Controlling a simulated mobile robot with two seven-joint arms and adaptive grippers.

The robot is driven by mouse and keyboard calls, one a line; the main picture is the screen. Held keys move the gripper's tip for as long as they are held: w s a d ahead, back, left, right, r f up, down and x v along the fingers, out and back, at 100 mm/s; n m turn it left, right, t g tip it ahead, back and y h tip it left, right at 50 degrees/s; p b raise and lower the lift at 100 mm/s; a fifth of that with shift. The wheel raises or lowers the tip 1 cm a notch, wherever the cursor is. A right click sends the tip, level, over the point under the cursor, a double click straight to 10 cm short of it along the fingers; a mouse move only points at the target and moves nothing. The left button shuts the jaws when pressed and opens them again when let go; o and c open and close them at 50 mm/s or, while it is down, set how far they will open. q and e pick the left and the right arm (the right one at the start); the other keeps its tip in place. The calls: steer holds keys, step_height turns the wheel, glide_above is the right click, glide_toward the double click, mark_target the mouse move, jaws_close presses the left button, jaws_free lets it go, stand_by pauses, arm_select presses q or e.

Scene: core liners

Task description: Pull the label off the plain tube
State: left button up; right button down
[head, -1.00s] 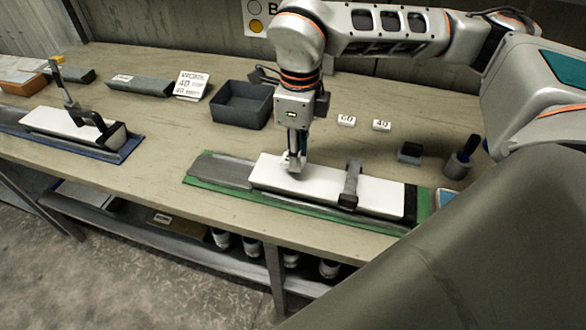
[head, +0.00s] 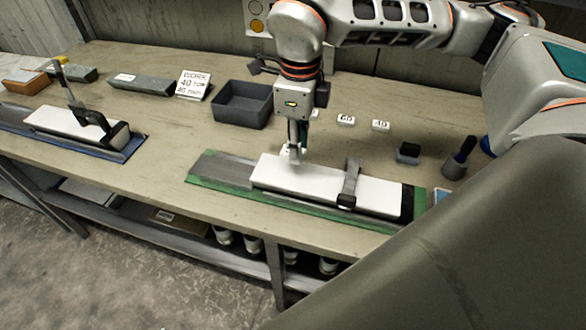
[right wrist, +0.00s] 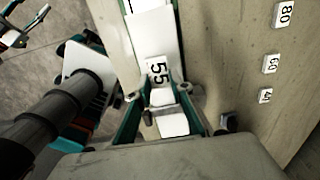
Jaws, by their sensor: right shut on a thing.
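A long white tube (head: 275,174) lies on the green-edged bed (head: 221,189) at the front of the bench, with a dark strap (head: 349,184) across it. My right gripper (head: 295,157) points down at its left part, with its fingertips close above the tube. In the right wrist view a white label marked 55 (right wrist: 157,71) shows at the fingertips, against the white tube (right wrist: 155,36). The right gripper (right wrist: 158,98) is shut on the label. Whether any of the label still touches the tube cannot be told.
Another white tube (head: 60,124) lies on a blue-edged bed (head: 129,150) at the left, with a dark clamp (head: 93,119). A dark open bin (head: 241,104) and a printed card (head: 192,85) stand behind. Small tags (head: 346,120) and a dark holder (head: 455,168) are at the right.

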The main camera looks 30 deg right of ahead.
steer(key=shift+r+p, duration=0.5)
steer(key=shift+r, duration=0.3)
